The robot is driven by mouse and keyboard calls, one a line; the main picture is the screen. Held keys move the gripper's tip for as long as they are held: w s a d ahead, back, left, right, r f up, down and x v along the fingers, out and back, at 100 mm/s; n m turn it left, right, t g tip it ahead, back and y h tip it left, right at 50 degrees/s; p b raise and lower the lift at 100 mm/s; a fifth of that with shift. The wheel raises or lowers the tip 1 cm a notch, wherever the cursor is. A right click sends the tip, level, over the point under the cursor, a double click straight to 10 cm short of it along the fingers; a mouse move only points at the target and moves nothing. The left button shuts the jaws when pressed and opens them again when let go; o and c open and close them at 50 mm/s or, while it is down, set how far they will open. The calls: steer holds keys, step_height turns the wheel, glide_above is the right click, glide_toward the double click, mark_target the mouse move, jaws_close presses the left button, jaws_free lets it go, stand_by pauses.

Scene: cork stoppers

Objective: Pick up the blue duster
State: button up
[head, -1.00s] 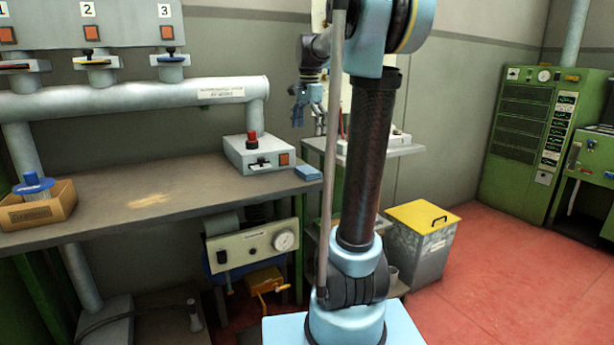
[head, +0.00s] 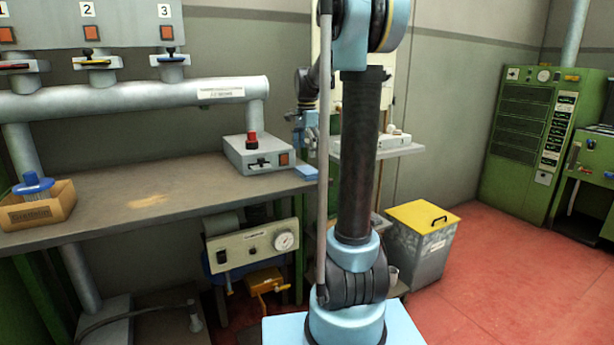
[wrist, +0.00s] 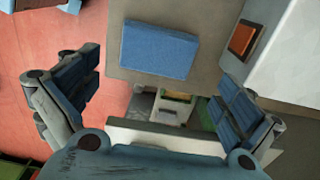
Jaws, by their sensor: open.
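The blue duster (head: 306,172) is a small flat blue block lying on the right end of the workbench top, in front of the grey switch box. It also shows in the wrist view (wrist: 159,50), whole and unobstructed, near the edge of the grey bench top. My gripper (wrist: 158,78) is open and empty, with its two blue-padded fingers wide apart on either side of the picture and the duster beyond them. In the head view my gripper (head: 303,132) hangs above the duster, partly hidden by my own arm.
The grey switch box (head: 259,154) with a red knob stands beside the duster. A cardboard box (head: 38,207) holding a blue-topped item is at the bench's far left. A side shelf (head: 402,150) is to the right. The middle of the bench is clear.

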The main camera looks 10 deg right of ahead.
mark_target(307, 170)
steer(key=shift+s+f, duration=0.15)
steer(key=shift+f, duration=3.25)
steer(key=shift+c, duration=0.6)
steer(key=c, duration=0.6)
